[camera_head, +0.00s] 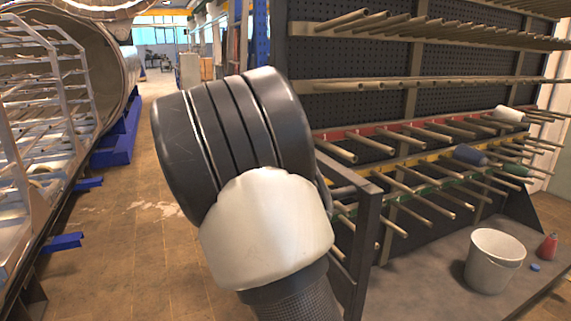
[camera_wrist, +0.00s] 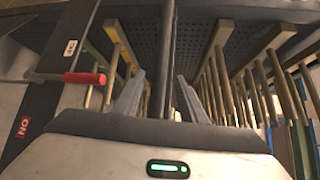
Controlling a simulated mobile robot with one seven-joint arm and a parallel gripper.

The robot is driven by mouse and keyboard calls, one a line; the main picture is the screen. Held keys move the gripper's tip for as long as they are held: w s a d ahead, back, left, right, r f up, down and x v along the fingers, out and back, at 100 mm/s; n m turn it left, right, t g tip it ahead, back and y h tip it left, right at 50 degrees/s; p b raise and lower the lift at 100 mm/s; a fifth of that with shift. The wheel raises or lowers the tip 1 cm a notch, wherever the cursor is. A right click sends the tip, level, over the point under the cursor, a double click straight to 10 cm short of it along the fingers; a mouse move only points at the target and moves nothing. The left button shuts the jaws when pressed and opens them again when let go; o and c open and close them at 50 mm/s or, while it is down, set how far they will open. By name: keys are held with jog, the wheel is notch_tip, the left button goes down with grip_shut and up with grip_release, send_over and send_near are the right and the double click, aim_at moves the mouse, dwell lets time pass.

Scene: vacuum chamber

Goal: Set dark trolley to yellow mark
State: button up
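The big dark peg rack (camera_head: 455,75) stands on the right in the head view, with a dark base shelf and a dark upright frame (camera_head: 362,250) at its near end. I cannot tell for certain whether this is the dark trolley. A yellow strip (camera_head: 431,159) runs along one peg rail, and yellow also shows on a rail in the wrist view (camera_wrist: 111,68). In the wrist view my gripper (camera_wrist: 158,95) is open, its two grey fingers apart on either side of a dark bar (camera_wrist: 167,55). Contact with the bar is unclear. The head view hides my gripper behind my arm.
White, blue and green spools sit on pegs at right. A white bucket (camera_head: 494,260) and a red bottle (camera_head: 548,246) stand on the base shelf. A red-gripped rod (camera_wrist: 85,78) lies left in the wrist view. The aisle floor (camera_head: 150,220) is clear beside the large chamber (camera_head: 100,45).

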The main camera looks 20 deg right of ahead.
jog(key=x, duration=0.5)
jog(key=shift+w+d, duration=0.1)
jog(key=shift+w, duration=0.1)
grip_shut()
